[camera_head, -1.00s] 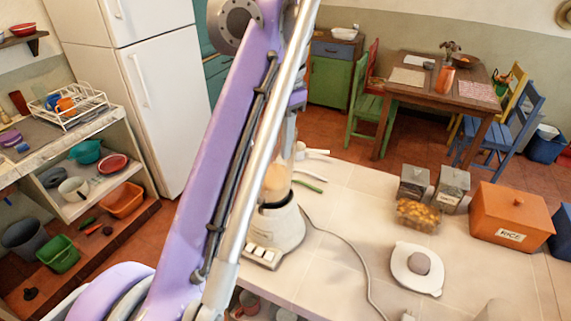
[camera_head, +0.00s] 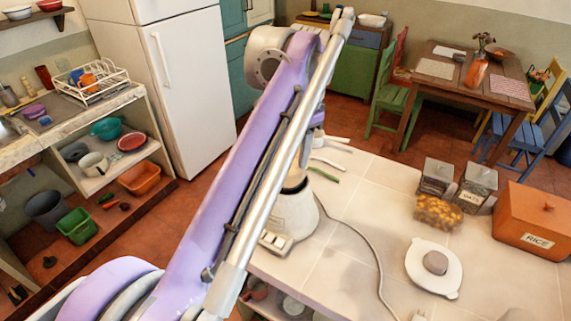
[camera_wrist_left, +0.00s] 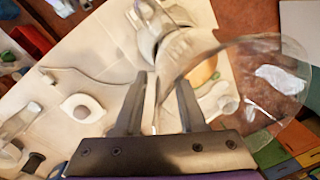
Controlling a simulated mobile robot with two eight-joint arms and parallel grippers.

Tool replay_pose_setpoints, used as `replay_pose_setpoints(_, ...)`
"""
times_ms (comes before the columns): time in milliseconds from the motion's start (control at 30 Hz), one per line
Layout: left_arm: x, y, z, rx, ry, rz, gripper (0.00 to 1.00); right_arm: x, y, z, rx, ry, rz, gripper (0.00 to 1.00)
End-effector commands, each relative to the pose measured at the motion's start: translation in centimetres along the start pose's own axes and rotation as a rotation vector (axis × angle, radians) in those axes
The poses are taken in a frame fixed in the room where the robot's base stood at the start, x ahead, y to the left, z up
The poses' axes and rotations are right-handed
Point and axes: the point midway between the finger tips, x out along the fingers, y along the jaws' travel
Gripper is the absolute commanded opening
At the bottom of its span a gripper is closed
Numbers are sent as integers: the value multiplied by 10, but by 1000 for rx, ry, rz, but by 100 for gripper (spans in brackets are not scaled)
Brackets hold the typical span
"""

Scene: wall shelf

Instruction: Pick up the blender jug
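The clear blender jug (camera_wrist_left: 235,75) fills the right of the left wrist view, with its round rim toward the camera. My left gripper (camera_wrist_left: 160,82) has its two fingers apart, with a pale strip of the jug's handle between them. I cannot tell whether they touch it. In the head view the white blender base (camera_head: 291,215) stands at the counter's left edge; it also shows in the wrist view (camera_wrist_left: 150,38). My purple left arm hides most of the jug and the gripper there. My right gripper is not in view.
On the tiled counter (camera_head: 365,225) lie a white lid (camera_head: 434,267), a box of yellow pieces (camera_head: 438,212), two clear canisters (camera_head: 436,176) and an orange rice box (camera_head: 535,222). A cord runs from the base. Utensils (camera_head: 326,163) lie behind the blender.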

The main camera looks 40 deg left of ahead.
Motion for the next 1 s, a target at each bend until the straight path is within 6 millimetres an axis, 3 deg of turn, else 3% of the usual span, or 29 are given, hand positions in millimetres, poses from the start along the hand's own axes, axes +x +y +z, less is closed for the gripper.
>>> replay_pose_setpoints(100,10,0,0,0,0,0,40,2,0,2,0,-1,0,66)
replay_pose_setpoints(333,10,0,0,0,1,0,40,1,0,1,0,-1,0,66)
replay_pose_setpoints(567,10,0,0,0,0,0,0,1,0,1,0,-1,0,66)
replay_pose_setpoints(1000,10,0,0,0,0,0,0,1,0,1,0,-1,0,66)
